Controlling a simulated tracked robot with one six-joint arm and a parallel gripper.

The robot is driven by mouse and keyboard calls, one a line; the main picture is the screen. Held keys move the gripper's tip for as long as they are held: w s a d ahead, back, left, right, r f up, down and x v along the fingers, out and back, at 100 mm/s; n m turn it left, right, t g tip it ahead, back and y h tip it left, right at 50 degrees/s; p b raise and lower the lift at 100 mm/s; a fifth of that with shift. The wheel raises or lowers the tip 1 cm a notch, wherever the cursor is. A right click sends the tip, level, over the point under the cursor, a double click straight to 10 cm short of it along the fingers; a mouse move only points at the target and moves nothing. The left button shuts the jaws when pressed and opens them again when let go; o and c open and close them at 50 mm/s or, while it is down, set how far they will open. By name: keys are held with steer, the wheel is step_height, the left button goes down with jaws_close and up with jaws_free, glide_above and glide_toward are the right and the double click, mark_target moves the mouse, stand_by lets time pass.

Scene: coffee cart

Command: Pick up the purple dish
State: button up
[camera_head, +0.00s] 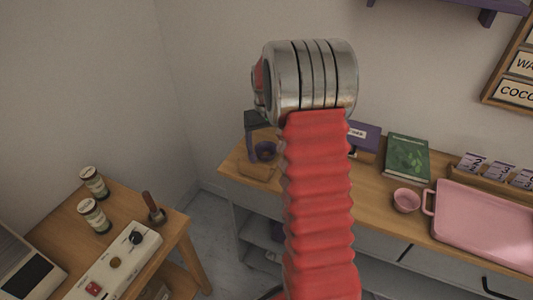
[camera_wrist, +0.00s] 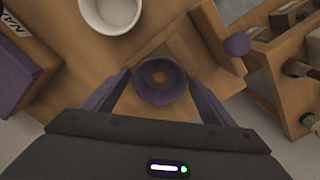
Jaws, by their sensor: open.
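The purple dish (camera_wrist: 160,82) is a small round bowl with an orange-brown centre. In the wrist view it lies between the fingers of my gripper (camera_wrist: 161,72), which are open with a gap on each side. The rest of my gripper is hidden behind the arm.
A white bowl (camera_wrist: 110,12) stands near the dish, with a purple labelled box (camera_wrist: 20,65) at left. A wooden rack (camera_wrist: 280,75) and a purple knob (camera_wrist: 237,44) are at right. Along the counter are a green book (camera_head: 407,158), a pink bowl (camera_head: 406,200) and a pink tray (camera_head: 485,225).

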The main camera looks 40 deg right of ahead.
stand_by(0.3)
steer(key=c, duration=1.2)
steer(key=shift+o, duration=0.2)
step_height(320, 180, up, 10)
stand_by(0.4)
